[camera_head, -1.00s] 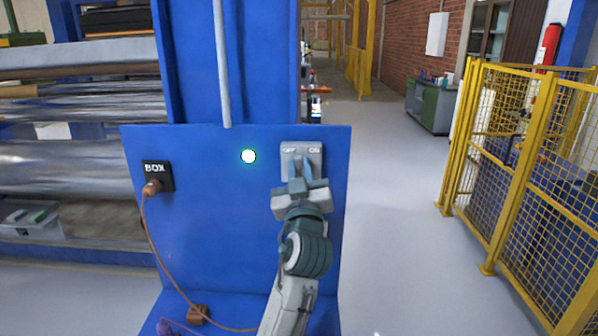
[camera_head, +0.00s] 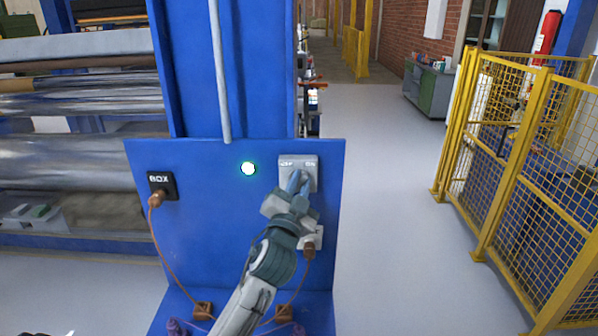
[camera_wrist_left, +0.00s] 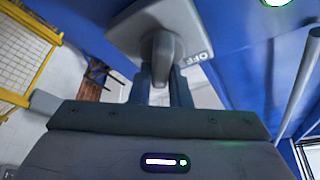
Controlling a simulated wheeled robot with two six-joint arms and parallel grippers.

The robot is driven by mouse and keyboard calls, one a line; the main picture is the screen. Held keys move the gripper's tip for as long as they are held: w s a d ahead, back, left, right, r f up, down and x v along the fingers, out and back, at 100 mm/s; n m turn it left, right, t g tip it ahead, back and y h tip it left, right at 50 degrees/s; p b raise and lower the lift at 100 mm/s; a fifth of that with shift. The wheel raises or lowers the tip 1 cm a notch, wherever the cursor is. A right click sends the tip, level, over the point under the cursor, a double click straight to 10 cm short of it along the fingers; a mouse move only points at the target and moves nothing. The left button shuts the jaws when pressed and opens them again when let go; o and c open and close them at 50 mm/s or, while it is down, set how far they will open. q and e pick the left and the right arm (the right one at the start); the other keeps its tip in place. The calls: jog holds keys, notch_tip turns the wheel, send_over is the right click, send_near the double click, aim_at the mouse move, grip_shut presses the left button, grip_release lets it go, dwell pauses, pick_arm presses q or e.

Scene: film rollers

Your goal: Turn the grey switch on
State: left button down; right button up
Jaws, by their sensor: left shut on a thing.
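The grey switch (camera_head: 311,166) is a square plate marked OFF and ON, upright on the blue panel (camera_head: 225,235). It also shows in the left wrist view (camera_wrist_left: 185,25), with its turning knob (camera_wrist_left: 160,48) and the OFF label beside it. My left gripper (camera_head: 297,183) is in front of the plate, tilted, with its two fingers on either side of the knob. In the wrist view the left gripper (camera_wrist_left: 161,85) is shut on the knob. The knob's exact angle is hidden by the fingers in the head view. My right gripper is out of sight.
A lit greenish-white lamp (camera_head: 248,168) is left of the switch. A black BOX socket (camera_head: 162,186) with an orange plug and cable is at the panel's left. Another plug (camera_head: 309,250) is below the switch. Yellow fencing (camera_head: 500,170) stands right, past clear floor.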

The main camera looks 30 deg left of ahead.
pick_arm(q)
jog(key=shift+r+m+h+p, duration=0.15)
jog(key=shift+m+h+p, duration=0.35)
jog(key=shift+m+p, duration=0.45)
jog(key=c, duration=1.6)
grip_release()
jog(key=shift+o, duration=1.2)
jog(key=shift+w+f, duration=0.1)
jog(key=shift+f, duration=0.1)
jog(key=b+v, duration=0.5)
jog(key=v, duration=0.5)
jog(key=shift+s, duration=0.4)
